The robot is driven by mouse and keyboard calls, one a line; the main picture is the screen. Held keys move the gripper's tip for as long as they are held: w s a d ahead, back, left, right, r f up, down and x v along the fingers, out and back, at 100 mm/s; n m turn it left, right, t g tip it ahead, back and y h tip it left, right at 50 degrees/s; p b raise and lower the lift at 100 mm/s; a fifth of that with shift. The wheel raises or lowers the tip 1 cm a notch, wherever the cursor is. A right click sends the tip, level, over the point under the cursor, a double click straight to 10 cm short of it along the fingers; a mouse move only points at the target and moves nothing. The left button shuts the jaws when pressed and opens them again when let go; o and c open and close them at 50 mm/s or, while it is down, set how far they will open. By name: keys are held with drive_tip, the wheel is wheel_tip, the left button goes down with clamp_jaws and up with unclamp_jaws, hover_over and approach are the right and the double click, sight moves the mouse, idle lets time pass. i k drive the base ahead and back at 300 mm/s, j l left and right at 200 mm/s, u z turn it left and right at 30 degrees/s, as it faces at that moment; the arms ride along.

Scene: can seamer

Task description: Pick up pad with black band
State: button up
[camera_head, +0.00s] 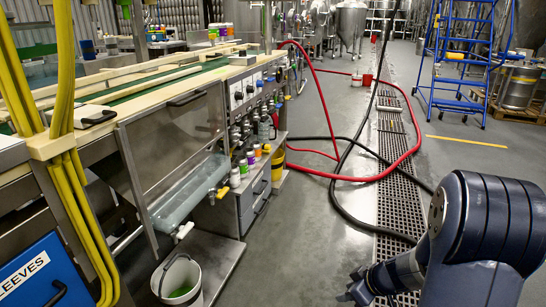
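A small flat pale pad (97,116) with a dark band along its edge lies on the near left end of the long machine bench. It is small in the picture, so the band's exact shape is hard to tell. My dark blue arm fills the lower right, far from the pad and across the walkway. The arm's low end, where my gripper (358,286) appears to be, points left above the floor. Its fingers are too dark and small to read, and nothing is visibly held.
Yellow hoses (66,120) rise just left of the pad. A metal hood (172,135) stands to its right. A white bucket (178,282) sits low in front. Red and black hoses (340,178) cross the floor and drain grate.

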sight(266, 148)
drive_tip(key=i, duration=1.8)
drive_tip(key=i+u, duration=0.2)
drive_tip(key=i, duration=0.25)
drive_tip(key=i+l+u, duration=0.25)
drive_tip(key=i, duration=0.2)
drive_tip(key=i+l+u, duration=0.2)
drive_tip(key=i, duration=0.25)
drive_tip(key=i+l+u, duration=0.2)
drive_tip(key=i, duration=0.25)
drive_tip(key=l, duration=0.1)
